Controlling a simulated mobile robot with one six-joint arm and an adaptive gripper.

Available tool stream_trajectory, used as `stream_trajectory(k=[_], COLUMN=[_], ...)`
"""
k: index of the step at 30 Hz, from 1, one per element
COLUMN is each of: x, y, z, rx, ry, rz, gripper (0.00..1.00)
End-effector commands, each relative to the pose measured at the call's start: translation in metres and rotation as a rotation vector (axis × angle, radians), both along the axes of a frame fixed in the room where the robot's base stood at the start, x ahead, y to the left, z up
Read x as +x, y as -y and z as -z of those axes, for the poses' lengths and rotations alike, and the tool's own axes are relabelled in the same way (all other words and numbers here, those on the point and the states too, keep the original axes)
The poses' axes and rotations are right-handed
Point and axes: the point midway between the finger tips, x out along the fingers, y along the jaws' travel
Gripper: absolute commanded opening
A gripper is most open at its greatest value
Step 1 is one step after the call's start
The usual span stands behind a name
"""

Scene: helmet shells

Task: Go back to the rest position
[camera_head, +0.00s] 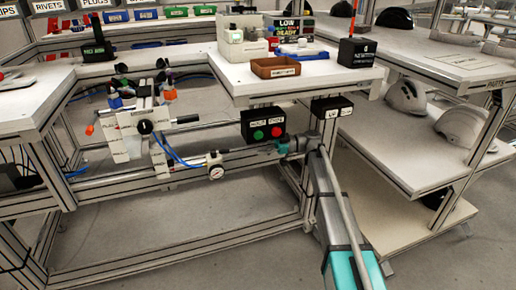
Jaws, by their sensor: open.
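My arm reaches up from the bottom right, and its wrist bends left in front of the bench's front edge. My gripper (264,149) is at the end of that wrist, small and dark, just below the button box. Its fingers are hard to make out, and nothing shows held in it. It is well apart from the helmet shells (461,127) on the right shelf.
The button box (263,124) with green and red buttons hangs close above my wrist. A clamp fixture (142,125) and a pressure gauge (215,166) are to the left. A brown tray (281,67) stands on the white bench (225,72). Shelves (395,165) flank my arm on the right.

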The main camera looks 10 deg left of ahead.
Motion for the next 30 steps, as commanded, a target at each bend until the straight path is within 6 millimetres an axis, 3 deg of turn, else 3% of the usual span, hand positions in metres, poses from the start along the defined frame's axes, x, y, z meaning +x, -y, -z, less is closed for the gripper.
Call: stream_trajectory(k=[10,17,23,30], x=[-0.004,-0.028,-0.060,-0.101], y=[0.003,0.025,0.063,0.122], z=[0.003,0.026,0.061,0.102], rx=[-0.030,-0.234,-0.539,-0.893], ry=[-0.019,-0.144,-0.343,-0.602], rz=[0.007,0.061,0.190,0.442], gripper=[0.58,0.58,0.58,0.58])
